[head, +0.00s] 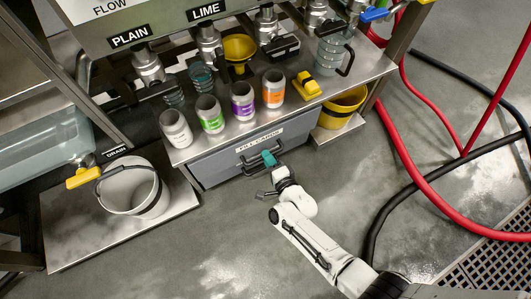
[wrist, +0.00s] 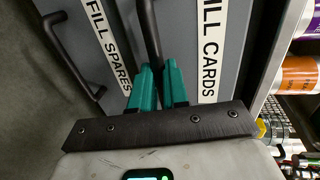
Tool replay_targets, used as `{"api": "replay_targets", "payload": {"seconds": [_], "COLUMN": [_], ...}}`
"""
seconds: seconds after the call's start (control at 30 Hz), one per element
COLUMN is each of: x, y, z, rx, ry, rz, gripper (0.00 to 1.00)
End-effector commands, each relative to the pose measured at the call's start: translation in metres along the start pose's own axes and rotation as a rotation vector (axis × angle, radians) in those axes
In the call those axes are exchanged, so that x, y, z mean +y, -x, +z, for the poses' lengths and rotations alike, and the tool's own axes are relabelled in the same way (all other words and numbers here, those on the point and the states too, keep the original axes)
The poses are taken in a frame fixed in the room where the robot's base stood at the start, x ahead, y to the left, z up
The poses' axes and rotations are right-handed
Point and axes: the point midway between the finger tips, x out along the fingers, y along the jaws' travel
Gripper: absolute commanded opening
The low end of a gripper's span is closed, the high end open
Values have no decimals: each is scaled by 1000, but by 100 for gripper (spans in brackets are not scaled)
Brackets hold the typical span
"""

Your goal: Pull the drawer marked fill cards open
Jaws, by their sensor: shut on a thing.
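The drawer marked fill cards (head: 225,166) is a grey front under the steel counter, with a white label and a dark bar handle. It looks flush with its cabinet; I cannot tell whether it is slightly out. In the wrist view, the fill cards drawer (wrist: 179,32) shows its label at the right and its dark handle (wrist: 151,35) running down between my teal fingers. My gripper (wrist: 159,75) is shut on this handle. In the head view, my gripper (head: 269,158) is at the handle's middle, covering part of it.
The drawer marked fill spares (wrist: 85,25) is beside it in the wrist view, with its own handle (wrist: 70,55). Several labelled jars stand on the counter (head: 300,107) above. A white bucket (head: 130,190) is left, a yellow bucket (head: 340,107) right. Floor before the drawer is clear except my arm.

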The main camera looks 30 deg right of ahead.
Motion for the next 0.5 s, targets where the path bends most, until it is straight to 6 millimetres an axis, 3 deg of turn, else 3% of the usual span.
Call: {"api": "replay_targets", "payload": {"seconds": [0.5], "x": [25], "y": [117], "z": [0], "rx": [-1], "ry": [0], "rz": [6], "gripper": [0]}}
